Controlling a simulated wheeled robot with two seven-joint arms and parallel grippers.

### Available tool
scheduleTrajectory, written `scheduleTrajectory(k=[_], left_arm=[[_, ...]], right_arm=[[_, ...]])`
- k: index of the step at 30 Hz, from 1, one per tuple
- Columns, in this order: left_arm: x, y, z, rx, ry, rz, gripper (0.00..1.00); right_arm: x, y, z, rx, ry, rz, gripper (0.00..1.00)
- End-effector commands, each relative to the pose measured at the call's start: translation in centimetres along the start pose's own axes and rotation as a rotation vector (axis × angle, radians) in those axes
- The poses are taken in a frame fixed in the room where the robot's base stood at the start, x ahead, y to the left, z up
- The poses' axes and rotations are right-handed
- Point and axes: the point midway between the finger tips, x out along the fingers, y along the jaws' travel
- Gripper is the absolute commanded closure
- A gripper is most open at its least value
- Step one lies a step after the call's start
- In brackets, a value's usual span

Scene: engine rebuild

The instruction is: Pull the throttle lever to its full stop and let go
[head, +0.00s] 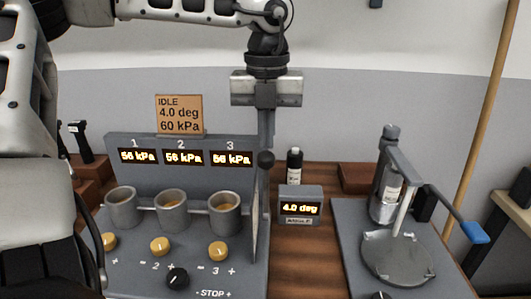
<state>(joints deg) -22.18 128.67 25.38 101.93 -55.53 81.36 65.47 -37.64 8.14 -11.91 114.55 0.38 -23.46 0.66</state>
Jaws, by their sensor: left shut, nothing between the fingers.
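The throttle bench (120,148) is a grey unit with three throttle bodies (171,205); its displays each read 56 kPa. The lever's shaft is hard to make out. My left gripper (266,135) points down right above the knob, shut and empty; I cannot tell whether it touches the knob. My right gripper is not in view.
A card (179,114) on the bench reads IDLE, 4.0 deg, 60 kPa. Yellow knobs and a black STOP knob (177,278) sit in front. A dark bottle (294,166) stands behind the angle display. A fixture with a blue-ended handle (474,232) stands at right.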

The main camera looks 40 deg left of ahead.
Motion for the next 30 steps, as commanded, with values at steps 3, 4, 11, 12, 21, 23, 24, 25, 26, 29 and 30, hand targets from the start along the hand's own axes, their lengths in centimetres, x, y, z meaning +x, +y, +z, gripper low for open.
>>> scheduleTrajectory(k=[3, 4, 11, 12, 21, 23, 24, 25, 26, 29, 30], left_arm=[[0.5, 0.0, 0.0, 0.0, 0.0, 0.0, 1.0], [0.7, 0.0, 0.0, 0.0, 0.0, 0.0, 1.0], [2.6, 0.0, 0.0, 0.0, 0.0, 0.001, 1.0], [2.9, 0.0, 0.0, 0.001, 0.0, 0.001, 1.0], [3.4, 0.0, 0.0, 0.001, -0.001, 0.0, 1.0], [3.4, 0.0, 0.0, 0.001, 0.0, 0.0, 1.0], [3.4, 0.0, 0.0, 0.001, 0.0, 0.0, 1.0], [3.4, 0.0, 0.0, 0.0, 0.0, 0.0, 1.0], [3.4, 0.0, -0.1, 0.001, 0.0, 0.0, 1.0], [3.5, 0.0, -0.3, 0.001, -0.001, 0.0, 1.0], [3.5, 0.0, -0.5, 0.001, -0.001, 0.0, 1.0]], right_arm=[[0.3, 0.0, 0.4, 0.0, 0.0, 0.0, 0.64], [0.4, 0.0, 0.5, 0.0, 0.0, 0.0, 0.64], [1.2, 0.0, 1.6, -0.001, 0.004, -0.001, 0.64], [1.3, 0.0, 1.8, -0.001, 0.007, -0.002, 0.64], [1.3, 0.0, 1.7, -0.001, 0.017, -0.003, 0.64], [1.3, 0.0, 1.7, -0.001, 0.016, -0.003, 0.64], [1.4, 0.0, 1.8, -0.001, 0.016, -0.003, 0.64], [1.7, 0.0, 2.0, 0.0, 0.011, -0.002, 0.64], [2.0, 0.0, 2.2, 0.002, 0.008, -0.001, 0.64], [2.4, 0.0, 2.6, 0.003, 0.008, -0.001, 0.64], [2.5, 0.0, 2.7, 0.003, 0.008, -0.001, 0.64]])
